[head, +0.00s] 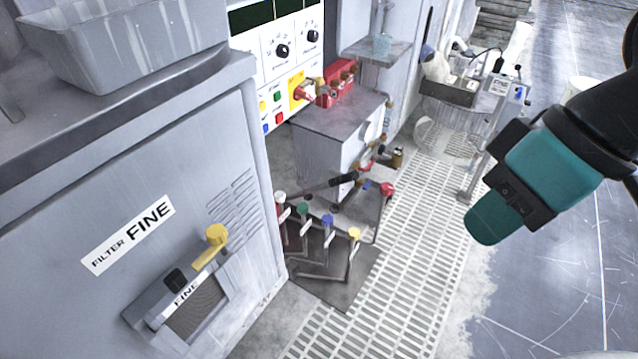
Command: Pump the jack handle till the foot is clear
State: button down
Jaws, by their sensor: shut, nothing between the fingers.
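A dark bar with a black grip (341,181) slants low in front of the grey cabinet, and it looks like the jack handle. The jack body and the foot cannot be made out clearly among the small parts there. My gripper (484,222), teal with black fittings, hangs in the upper right over the floor, well apart from the bar in the picture. It is shut and empty.
Several levers with white, green, blue and yellow knobs (354,234) stand before the bar. A red knob (387,188) is beside it. The filter cabinet (120,260) fills the left. The grey cabinet (325,140) stands behind.

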aim_at(352, 175)
jog(key=u, duration=0.5)
jog(key=i, duration=0.95)
jog(key=u, duration=0.25)
